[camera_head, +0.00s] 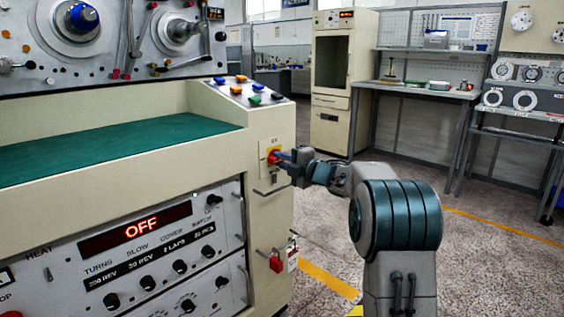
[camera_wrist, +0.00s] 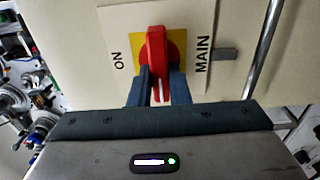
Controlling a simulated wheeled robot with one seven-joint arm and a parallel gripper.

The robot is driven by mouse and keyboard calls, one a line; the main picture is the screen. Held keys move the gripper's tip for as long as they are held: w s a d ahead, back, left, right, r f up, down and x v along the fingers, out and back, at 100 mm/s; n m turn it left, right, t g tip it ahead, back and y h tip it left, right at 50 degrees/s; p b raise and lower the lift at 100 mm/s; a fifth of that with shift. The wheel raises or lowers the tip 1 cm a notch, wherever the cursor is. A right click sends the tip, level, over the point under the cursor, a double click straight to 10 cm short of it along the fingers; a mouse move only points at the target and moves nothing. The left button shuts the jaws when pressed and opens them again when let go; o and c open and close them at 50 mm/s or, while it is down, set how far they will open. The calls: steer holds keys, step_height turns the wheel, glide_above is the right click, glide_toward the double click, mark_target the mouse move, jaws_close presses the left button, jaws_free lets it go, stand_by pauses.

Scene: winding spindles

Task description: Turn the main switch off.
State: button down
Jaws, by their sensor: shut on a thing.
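The main switch is a red rotary handle (camera_wrist: 156,45) on a yellow square, set in a pale plate (camera_wrist: 117,25) marked ON at left and MAIN at right in the wrist view. The handle lies upright in that view, across the line from ON to MAIN, and does not point at ON. In the head view the switch (camera_head: 273,154) is on the cabinet's right end post. My gripper (camera_wrist: 158,82) is shut on the handle, one blue finger on each side. My gripper (camera_head: 282,157) reaches it from the right. The handle's lower end is partly hidden.
The machine's red display (camera_head: 140,229) reads OFF. A metal bar handle (camera_head: 272,190) sits just below the switch, and a red padlock (camera_head: 276,262) hangs lower. Coloured buttons (camera_head: 245,90) are on the sloped top above. Floor to the right is open.

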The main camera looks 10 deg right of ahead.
steer(key=c, duration=1.4)
jaws_free()
steer(key=shift+a+f, duration=0.1)
steer(key=shift+o, duration=0.2)
steer(key=shift+s+d, duration=0.35)
steer(key=shift+s, duration=0.05)
steer(key=p+v, duration=0.3)
steer(key=v, duration=1)
